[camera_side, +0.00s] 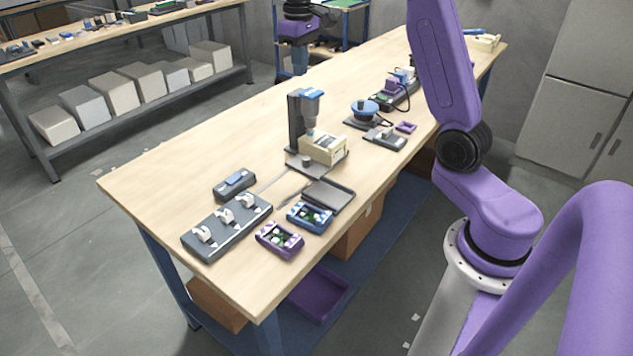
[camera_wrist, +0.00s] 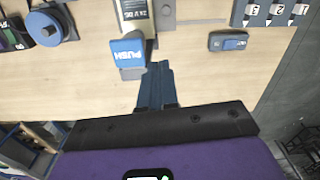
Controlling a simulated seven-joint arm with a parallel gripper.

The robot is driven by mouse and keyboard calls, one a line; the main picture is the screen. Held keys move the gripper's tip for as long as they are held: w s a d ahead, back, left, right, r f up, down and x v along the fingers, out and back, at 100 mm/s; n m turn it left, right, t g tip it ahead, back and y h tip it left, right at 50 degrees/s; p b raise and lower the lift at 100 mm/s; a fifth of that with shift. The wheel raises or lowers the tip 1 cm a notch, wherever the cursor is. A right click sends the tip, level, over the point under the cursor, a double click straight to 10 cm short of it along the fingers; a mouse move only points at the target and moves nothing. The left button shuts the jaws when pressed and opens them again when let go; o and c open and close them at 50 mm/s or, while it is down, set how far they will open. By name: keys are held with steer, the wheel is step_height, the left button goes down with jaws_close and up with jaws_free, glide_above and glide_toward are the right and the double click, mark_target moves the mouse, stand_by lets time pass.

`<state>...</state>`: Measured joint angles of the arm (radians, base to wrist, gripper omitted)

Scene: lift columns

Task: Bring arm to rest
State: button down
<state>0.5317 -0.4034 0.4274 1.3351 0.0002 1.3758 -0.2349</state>
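My gripper (camera_side: 300,70) hangs in the air beyond the far long edge of the table (camera_side: 145,180) in the side view. In the wrist view its two blue fingers (camera_wrist: 157,68) lie together with nothing visible between them. The fingertips overlap the view just below a blue block marked PUSH (camera_wrist: 127,50). In the side view, a dark column stand with a blue head (camera_side: 307,97) stands upright mid-table, apart from my gripper. A cream box (camera_side: 323,150) sits at its foot; it also shows, marked 24 V DC, in the wrist view (camera_wrist: 137,14).
A grey panel with white levers (camera_side: 226,227), a small dark box with a blue top (camera_side: 234,185), a purple tray (camera_side: 279,240), a blue tray (camera_side: 310,217) and a blue round spool (camera_side: 364,110) stand on the table. The table's left end is clear.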

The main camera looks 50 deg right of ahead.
steer(key=s+a+f+n, duration=0.2)
steer(key=s+a+n, duration=0.4)
steer(key=s+a, duration=1.05)
steer(key=s+f+n, duration=0.2)
steer(key=s+f, duration=0.1)
steer(key=s, duration=0.7)
steer(key=s+f+n, duration=0.3)
steer(key=s, duration=0.7)
steer(key=shift+a, duration=0.45)
